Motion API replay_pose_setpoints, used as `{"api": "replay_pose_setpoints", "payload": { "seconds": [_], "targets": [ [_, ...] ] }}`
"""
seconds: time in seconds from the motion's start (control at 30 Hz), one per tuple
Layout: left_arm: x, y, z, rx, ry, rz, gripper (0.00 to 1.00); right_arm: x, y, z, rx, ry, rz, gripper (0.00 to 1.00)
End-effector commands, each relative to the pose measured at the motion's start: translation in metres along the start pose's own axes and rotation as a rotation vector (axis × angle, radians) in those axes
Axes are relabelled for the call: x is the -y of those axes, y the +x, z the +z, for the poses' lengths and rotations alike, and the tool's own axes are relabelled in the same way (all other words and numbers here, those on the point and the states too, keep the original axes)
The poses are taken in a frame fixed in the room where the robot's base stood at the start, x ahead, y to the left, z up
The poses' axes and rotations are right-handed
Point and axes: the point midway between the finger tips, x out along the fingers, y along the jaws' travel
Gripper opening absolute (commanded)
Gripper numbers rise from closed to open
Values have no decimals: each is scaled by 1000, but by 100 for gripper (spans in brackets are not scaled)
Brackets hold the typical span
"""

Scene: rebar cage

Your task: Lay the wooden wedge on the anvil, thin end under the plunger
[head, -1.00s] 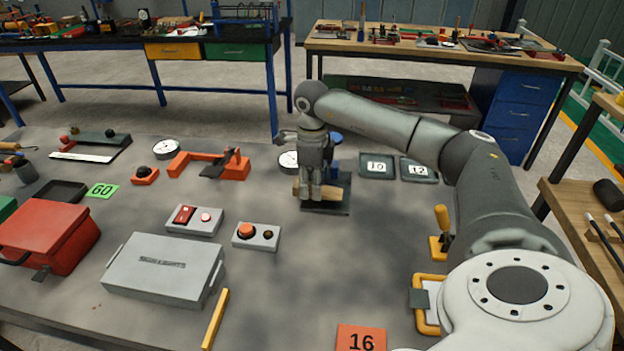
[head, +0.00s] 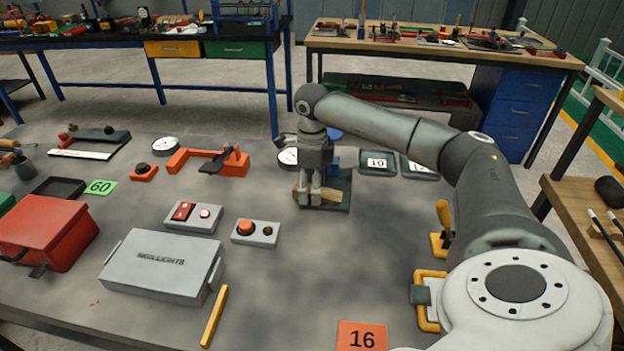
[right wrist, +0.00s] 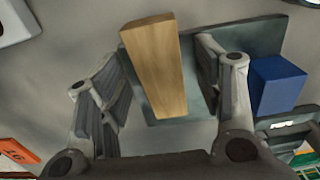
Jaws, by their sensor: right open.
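The tan wooden wedge (head: 302,194) lies at the dark grey-green base plate (head: 340,186) of the dial gauge stand, partly hidden by my right gripper (head: 313,196). In the right wrist view the wedge (right wrist: 155,65) lies between the spread fingers of the right gripper (right wrist: 160,80), with gaps on both sides. The plate (right wrist: 262,35) shows behind and beside it. A blue block (right wrist: 276,86) stands to the right of the right finger. The dial (head: 288,157) shows left of my gripper. The plunger and the anvil cannot be made out clearly. My left gripper is not in view.
An orange gauge frame (head: 208,163) and another dial (head: 165,146) stand to the left. Two dark trays with number cards (head: 378,163) lie to the right. Button boxes (head: 256,233) and a grey case (head: 163,266) are nearer.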

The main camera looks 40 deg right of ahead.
Motion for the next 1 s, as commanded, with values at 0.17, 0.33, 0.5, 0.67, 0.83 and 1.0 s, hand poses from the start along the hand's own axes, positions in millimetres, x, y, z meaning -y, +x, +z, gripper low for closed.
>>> {"api": "replay_pose_setpoints", "payload": {
  "seconds": [0.17,0.33,0.5,0.67,0.83,1.0],
  "targets": [
    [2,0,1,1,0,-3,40,0,-4,0,1,0,-1,60],
    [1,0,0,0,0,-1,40,1,-30,1,4,0,-3,60],
    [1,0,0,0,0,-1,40,0,-68,1,5,0,-3,60],
    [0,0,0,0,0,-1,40,0,-98,1,3,0,-1,60],
    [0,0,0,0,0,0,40,0,-116,1,2,0,-1,60],
    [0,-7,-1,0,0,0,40,0,-127,0,0,0,0,60]
  ]
}}
